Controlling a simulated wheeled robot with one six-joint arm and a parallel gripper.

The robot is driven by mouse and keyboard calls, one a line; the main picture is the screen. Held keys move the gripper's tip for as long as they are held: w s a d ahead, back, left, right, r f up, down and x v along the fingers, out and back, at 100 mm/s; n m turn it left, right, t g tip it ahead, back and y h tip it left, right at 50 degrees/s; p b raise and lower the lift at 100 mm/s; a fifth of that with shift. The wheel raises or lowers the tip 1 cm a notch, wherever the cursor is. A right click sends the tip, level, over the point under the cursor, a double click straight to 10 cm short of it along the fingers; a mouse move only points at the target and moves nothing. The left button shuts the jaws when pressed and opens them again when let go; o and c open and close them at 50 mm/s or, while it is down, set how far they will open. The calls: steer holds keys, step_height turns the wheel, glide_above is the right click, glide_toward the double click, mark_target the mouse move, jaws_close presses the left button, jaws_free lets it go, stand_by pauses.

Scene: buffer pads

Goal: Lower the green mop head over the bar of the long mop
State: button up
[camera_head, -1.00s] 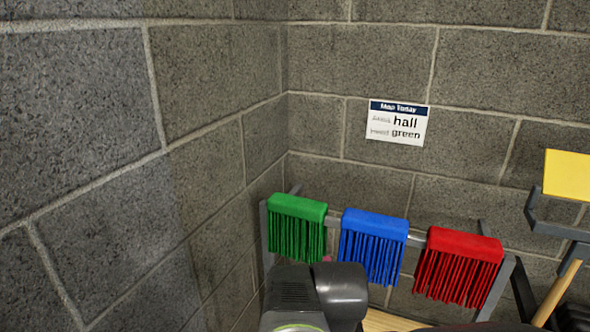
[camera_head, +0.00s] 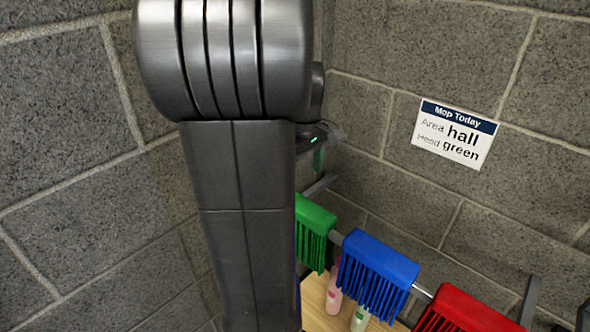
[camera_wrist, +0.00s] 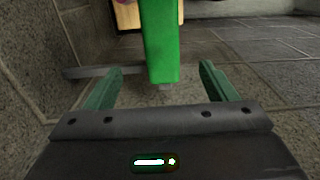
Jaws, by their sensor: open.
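The green mop head (camera_head: 315,222) hangs at the left end of a rail, partly hidden behind my arm in the head view. In the wrist view the green mop head (camera_wrist: 160,45) stands just ahead, between the lines of my two fingers. My gripper (camera_wrist: 161,72) is open, with one finger on each side and nothing held. In the head view my arm hides most of my gripper. The long mop and its bar are not identifiable in the current views.
A blue mop head (camera_head: 378,268) and a red mop head (camera_head: 465,312) hang on the same rail to the right. Bottles, one of them pink (camera_head: 334,285), stand below on a wooden surface. A wall sign (camera_head: 455,134) reads "Mop Today, Area hall, Head green". Block walls stand close at left and behind.

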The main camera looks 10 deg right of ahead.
step_height(320, 180, down, 14)
steer(key=shift+s+r, duration=0.1)
steer(key=shift+r, duration=0.15)
stand_by(0.3)
steer(key=c, duration=1.2)
steer(key=shift+r+p, duration=5.3)
steer(key=shift+r, duration=4.25)
